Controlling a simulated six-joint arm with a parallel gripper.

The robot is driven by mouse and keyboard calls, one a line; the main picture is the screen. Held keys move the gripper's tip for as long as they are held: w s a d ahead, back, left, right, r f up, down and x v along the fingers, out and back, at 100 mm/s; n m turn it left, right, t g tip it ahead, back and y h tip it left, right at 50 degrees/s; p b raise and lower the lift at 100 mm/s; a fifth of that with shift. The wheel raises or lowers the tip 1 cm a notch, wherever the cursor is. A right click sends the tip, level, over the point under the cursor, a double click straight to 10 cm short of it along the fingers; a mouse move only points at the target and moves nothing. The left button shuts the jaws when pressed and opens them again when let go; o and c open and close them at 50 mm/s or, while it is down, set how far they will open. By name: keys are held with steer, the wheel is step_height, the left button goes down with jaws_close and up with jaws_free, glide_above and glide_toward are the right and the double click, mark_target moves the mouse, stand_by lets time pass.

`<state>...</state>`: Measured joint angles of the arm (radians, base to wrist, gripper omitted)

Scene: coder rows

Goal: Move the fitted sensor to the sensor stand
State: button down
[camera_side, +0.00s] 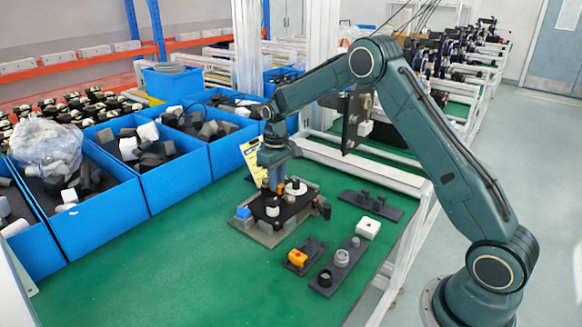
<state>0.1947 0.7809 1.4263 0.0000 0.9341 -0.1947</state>
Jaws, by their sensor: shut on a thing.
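My gripper (272,187) points down over the dark fixture (262,232) on the green table. It is shut on a small part at the fixture, which I take to be the fitted sensor. The fingers mostly hide this part, and only bits of orange show beside them. I cannot tell whether it still touches the fixture. I cannot tell whether this is the sensor stand.
A blue block (243,213) and white round parts (273,207) sit on the fixture. To its right are a dark plate with rings (327,280), a white block (367,228) and a dark plate with pegs (371,204). Blue bins (180,180) line the left. The front table is clear.

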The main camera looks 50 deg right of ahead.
mark_target(279, 187)
steer(key=shift+r, duration=1.55)
steer(key=shift+s+a+r, duration=0.1)
steer(key=shift+s+r, duration=0.05)
steer(key=shift+r, duration=2.4)
steer(key=s+a, duration=0.4)
steer(key=s, duration=0.5)
steer(key=s+a, duration=0.4)
steer(key=s, duration=0.5)
steer(key=shift+d+f, duration=0.1)
steer(key=shift+f, duration=2.75)
steer(key=shift+f, duration=1.85)
steer(key=shift+f, duration=0.25)
